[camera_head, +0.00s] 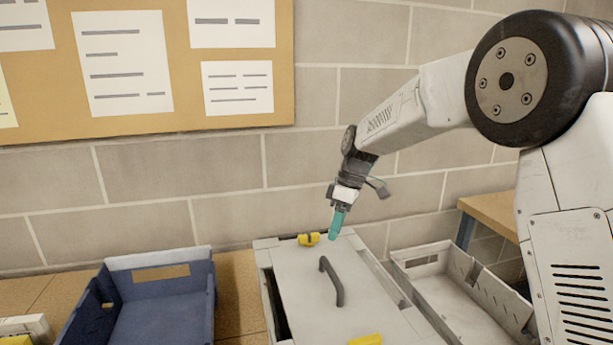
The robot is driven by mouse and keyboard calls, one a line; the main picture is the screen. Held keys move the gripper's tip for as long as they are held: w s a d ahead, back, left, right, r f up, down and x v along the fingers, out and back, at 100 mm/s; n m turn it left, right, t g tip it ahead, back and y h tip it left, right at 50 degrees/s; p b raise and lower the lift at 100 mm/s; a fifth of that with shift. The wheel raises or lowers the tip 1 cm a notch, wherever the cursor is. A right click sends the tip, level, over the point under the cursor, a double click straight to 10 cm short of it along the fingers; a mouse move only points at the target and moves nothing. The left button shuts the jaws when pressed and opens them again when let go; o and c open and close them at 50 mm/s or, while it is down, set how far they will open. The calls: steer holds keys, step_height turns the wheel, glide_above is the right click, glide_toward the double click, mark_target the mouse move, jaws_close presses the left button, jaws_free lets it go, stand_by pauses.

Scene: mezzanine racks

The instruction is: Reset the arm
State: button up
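My arm reaches in from the right of the head view, bent at its large dark joint. My gripper (338,222) hangs with its teal fingers pointing down, above the back part of a light grey lidded box. The fingers overlap from this side, so I cannot tell whether they are open or shut. I see no object held below them. The lid (310,290) has a dark curved handle (332,281), which is apart from the gripper.
A yellow piece (309,239) is at the box's back edge, another (365,340) at its front. A blue bin (150,262) stands left, an open grey bin (460,300) right. A brick wall (170,165) with a notice board (185,115) rises behind. Wooden table shows between bins.

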steer(key=s+d+r+m+t+h, duration=0.1)
steer(key=s+d+m, duration=0.3)
steer(key=s, duration=0.9)
steer(key=s+d+r+m+t+h, duration=0.1)
steer(key=s+d+r+m, duration=0.2)
steer(key=s, duration=1)
steer(key=s+d+r+m+t+h, duration=0.1)
steer(key=s+d+r+m, duration=0.2)
steer(key=s+d+m, duration=0.4)
steer(key=s+d, duration=0.5)
steer(key=s, duration=0.1)
steer(key=shift+s+t, duration=0.15)
steer(key=shift+t, duration=0.15)
